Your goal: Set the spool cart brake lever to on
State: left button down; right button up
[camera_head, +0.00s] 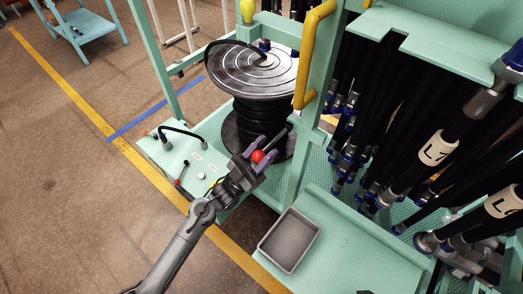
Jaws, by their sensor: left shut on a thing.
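The spool cart (298,184) is a mint-green frame carrying a spool of black hose (262,72). My left gripper (262,160), with purple-grey fingers, reaches in from the lower left at the front of the spool. It is shut on the red ball knob of a lever, which I take to be the brake lever (257,156). A dark rod runs from about the knob up to the right; the fingers partly hide the knob. I cannot read an on or off marking. My right gripper is not in view.
A green side panel (172,153) left of the gripper bears a black handle (182,132), a small red-and-black lever (181,175) and pale labels. A grey tray (289,240) sits below right. Black hoses (375,130) crowd the rack at right.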

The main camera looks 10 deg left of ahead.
pick_arm(q)
jog(key=shift+f, duration=0.3)
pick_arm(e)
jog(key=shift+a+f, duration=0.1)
pick_arm(q)
jog(key=c, duration=0.7)
grip_release()
jog(key=shift+s+r, duration=0.1)
jog(key=shift+a, duration=0.1)
jog(key=p+v, duration=0.1)
jog(key=v, duration=0.9)
jog(key=shift+s+a+f, duration=0.15)
jog(key=shift+a+f, duration=0.05)
jog(key=shift+f, duration=0.1)
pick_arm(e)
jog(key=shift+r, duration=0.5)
